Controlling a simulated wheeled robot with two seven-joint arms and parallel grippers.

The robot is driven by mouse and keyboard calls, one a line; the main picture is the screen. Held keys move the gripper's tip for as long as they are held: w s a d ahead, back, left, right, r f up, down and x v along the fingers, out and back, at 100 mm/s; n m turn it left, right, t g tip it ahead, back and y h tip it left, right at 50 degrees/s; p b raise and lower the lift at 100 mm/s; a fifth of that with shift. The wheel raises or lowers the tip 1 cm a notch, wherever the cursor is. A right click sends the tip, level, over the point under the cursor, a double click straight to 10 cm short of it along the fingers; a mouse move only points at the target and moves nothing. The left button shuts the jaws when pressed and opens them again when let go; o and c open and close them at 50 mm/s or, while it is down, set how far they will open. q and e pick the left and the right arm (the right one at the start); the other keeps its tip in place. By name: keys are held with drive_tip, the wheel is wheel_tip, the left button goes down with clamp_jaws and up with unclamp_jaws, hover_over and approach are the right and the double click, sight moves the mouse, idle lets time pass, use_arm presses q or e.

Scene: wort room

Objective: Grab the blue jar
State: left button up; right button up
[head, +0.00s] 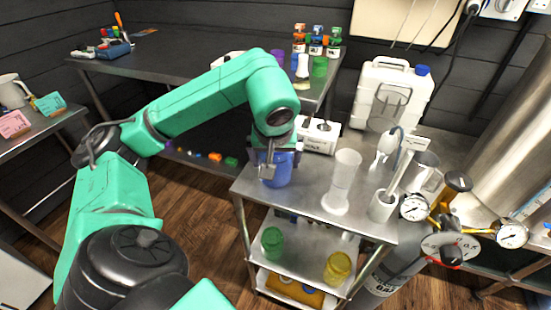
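The blue jar (281,172) stands upright at the near left corner of the upper steel cart top. My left gripper (272,160) comes down over it from above. One grey finger shows in front of the jar's near side; the other finger is hidden behind the jar or the wrist. The wrist covers the jar's upper part. I cannot tell whether the fingers press on the jar. My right gripper is not in view.
On the same cart top (305,190) stand a white box (319,135), a clear cylinder (343,175) and a pale beaker with a rod (383,204). A green jar (272,242) and a yellow jar (338,267) are on the lower shelf. Gauges (460,235) stand right of the cart.

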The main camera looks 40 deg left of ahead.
use_arm(q)
drive_tip(key=c, duration=1.2)
drive_tip(key=shift+r, duration=0.15)
drive_tip(key=shift+c, duration=0.2)
wheel_tip(320, 180, up, 20)
drive_tip(key=p, duration=1.3)
